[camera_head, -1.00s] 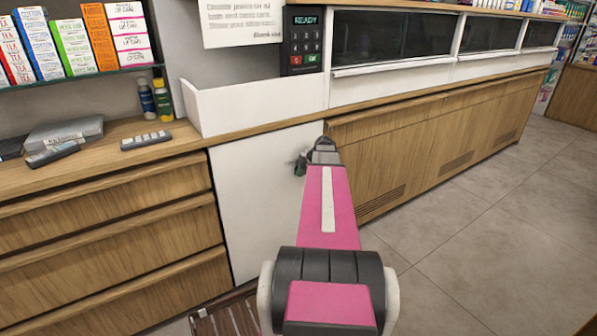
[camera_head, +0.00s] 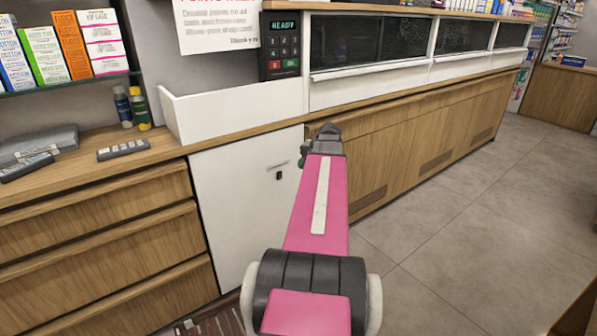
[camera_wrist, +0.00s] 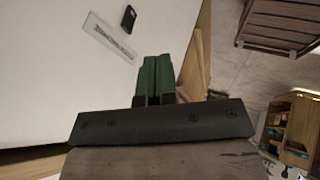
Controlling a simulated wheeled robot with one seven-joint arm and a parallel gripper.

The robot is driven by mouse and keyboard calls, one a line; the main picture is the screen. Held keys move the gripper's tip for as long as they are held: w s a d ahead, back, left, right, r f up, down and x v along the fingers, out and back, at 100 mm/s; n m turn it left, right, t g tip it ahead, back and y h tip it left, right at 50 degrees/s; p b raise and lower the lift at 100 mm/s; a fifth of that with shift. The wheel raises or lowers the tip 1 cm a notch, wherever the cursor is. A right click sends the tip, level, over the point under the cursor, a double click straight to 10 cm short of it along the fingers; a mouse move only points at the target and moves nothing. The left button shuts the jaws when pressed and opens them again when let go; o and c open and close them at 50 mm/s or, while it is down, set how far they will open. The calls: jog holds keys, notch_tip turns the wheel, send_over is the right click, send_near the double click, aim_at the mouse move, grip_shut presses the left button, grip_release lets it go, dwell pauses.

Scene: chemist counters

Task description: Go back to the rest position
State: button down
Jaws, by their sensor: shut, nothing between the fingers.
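My gripper shows in the wrist view (camera_wrist: 157,82) as two green fingers held together, with nothing between them. In the head view my pink arm reaches forward, and the grey wrist at its end is in front of the counter. Only a small part of the gripper (camera_head: 301,160) shows there, dark and beside the wrist. The white cabinet door (camera_head: 235,205) is just left of the gripper, with a small black handle or lock (camera_head: 279,175) on it. The gripper appears apart from the door.
Wooden drawers (camera_head: 100,250) stand at left. Above them the countertop holds a dark remote-like device (camera_head: 123,150), a grey box (camera_head: 40,145) and bottles (camera_head: 139,108). A keypad (camera_head: 281,46) reads READY. The tiled floor (camera_head: 480,240) at right is clear.

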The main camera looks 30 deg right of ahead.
jog(key=shift+w+r, duration=0.2)
jog(key=shift+r, duration=0.3)
